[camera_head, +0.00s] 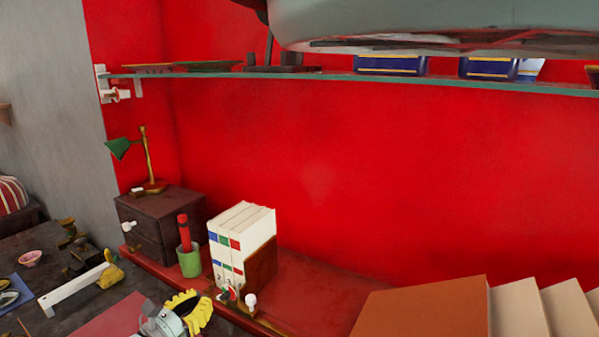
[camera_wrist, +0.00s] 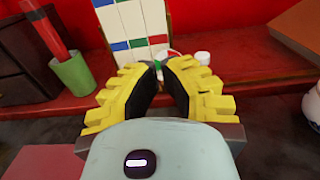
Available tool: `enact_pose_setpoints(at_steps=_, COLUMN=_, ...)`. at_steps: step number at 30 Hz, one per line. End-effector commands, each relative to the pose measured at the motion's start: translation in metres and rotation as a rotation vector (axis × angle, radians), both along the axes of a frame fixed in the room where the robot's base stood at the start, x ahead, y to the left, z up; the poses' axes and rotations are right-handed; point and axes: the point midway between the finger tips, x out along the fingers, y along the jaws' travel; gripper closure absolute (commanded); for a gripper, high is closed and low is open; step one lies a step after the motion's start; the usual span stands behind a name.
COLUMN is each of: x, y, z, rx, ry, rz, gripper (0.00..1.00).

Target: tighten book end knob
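The brown wooden book end (camera_head: 261,265) stands against the right side of several white books (camera_head: 240,240) on the red ledge. At its foot in the head view are a red-and-white knob (camera_head: 229,294) and a round white knob (camera_head: 250,300). The white knob (camera_wrist: 203,57) also shows in the wrist view, right of my fingertips. My gripper (camera_wrist: 160,66), with yellow ribbed fingers and black pads, is partly open, with a narrow empty gap. Its tips point toward the knobs; the fingers partly hide the red-and-white one (camera_wrist: 167,56). I cannot tell whether they touch. The gripper (camera_head: 201,301) is low in the head view.
A green cup (camera_head: 189,262) with a red stick stands left of the books, beside a dark drawer box (camera_head: 160,222) bearing a lamp (camera_head: 148,165). A large brown block (camera_head: 425,308) is at right. The red ledge (camera_head: 315,285) is clear between books and block.

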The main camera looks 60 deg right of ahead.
Motion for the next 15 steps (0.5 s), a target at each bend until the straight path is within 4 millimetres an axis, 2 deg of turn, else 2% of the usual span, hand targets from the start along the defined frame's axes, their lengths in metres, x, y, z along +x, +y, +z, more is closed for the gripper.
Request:
enact_pose_setpoints(at_steps=3, x=-0.002, y=-0.017, z=-0.003, rx=-0.001, ry=-0.002, rz=-0.011, gripper=1.0)
enact_pose_setpoints(at_steps=9, x=0.002, y=-0.04, z=0.0, rx=-0.003, ry=0.0, rz=-0.006, gripper=1.0)
enact_pose_setpoints(at_steps=15, x=0.003, y=-0.048, z=0.0, rx=-0.001, ry=-0.003, rz=-0.004, gripper=1.0)
